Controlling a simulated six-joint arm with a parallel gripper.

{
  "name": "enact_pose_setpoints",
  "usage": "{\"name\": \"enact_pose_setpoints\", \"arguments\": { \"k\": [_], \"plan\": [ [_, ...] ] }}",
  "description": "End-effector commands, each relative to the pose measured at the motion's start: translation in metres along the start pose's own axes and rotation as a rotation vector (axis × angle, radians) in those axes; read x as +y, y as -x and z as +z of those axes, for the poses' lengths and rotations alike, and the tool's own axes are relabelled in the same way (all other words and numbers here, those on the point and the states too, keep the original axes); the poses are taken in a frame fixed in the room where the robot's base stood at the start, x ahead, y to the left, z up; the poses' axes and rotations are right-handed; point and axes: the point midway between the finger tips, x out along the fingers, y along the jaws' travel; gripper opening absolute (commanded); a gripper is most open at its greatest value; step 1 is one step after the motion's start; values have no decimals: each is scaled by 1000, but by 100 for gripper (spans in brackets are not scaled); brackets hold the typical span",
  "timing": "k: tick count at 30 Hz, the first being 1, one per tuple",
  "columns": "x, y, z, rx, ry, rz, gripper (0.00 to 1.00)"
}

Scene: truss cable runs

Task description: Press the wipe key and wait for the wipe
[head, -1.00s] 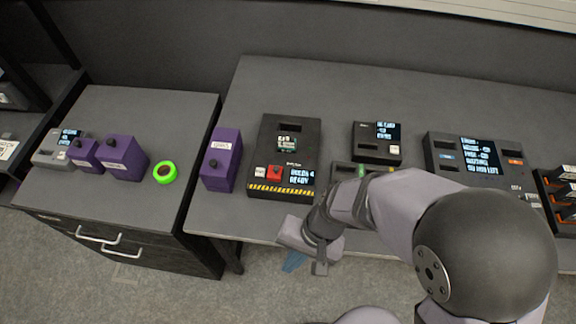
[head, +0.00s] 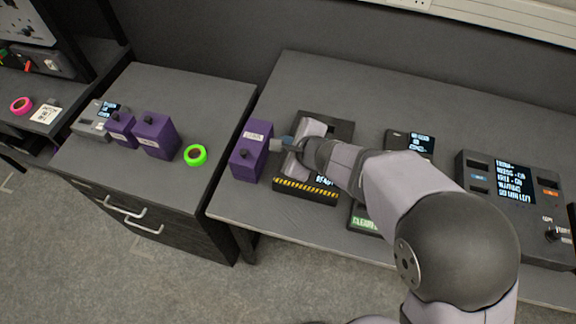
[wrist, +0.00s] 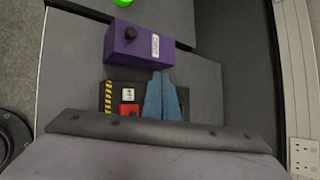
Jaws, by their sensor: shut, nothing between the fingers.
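The black unit (head: 340,128) with a yellow-and-black striped front edge stands on the bench, mostly behind my arm in the head view. Part of its screen (head: 325,182) shows there. In the wrist view the striped unit (wrist: 108,98) has a red key (wrist: 128,109) and a white key (wrist: 129,94); I cannot read their labels. My gripper (head: 280,144) is over the unit; its blue fingers (wrist: 160,76) are together and empty, to the right of both keys in the wrist view. I cannot tell their height or whether they touch the unit.
A purple block (head: 250,152) stands close left of the unit. Further left, a cabinet holds a green ring (head: 196,155) and more purple blocks (head: 153,135). A small black device (head: 397,140), a green-labelled device (head: 364,222) and a large console (head: 480,205) stand to the right.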

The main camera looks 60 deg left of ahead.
Motion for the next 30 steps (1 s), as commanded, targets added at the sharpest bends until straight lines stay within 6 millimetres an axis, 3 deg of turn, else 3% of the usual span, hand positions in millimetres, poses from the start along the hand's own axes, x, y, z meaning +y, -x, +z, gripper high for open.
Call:
{"name": "enact_pose_setpoints", "arguments": {
  "k": [6, 20, 30],
  "plan": [
    [-3, 1, -15, 60, -75, -16, 0],
    [-2, 0, -17, 62, -80, -15, 0],
    [10, -14, -28, 62, -80, -14, 0]
  ]
}}
